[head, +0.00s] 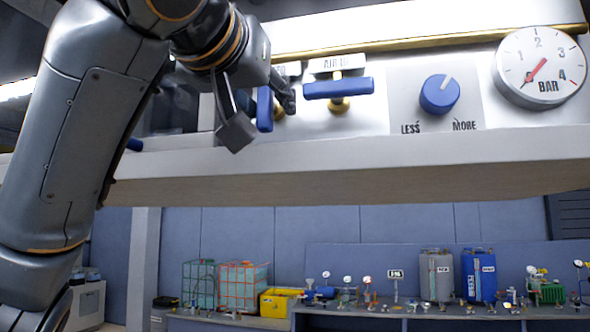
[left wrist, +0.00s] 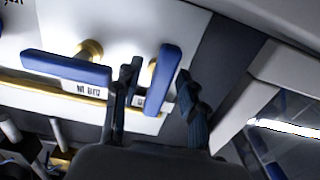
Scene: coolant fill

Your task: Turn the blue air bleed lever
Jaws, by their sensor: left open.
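Two blue levers are on the pale panel. One blue lever (head: 265,108) points straight down in the head view; its label is mostly hidden by my gripper. My left gripper (head: 260,115) is open, with one finger on each side of this lever. The left wrist view shows the lever (left wrist: 164,75) between the open fingers (left wrist: 158,78); contact cannot be told. The other blue lever (head: 338,88) lies level to the right, on a brass stem under a small label that is hard to read. Which label names the air bleed is not legible. My right gripper is not in view.
A blue knob (head: 439,95) marked LESS and MORE and a BAR gauge (head: 539,66) are to the right on the panel. A pale ledge (head: 350,165) runs below the levers. A brass rail (head: 420,41) runs above. A bench with containers stands far behind.

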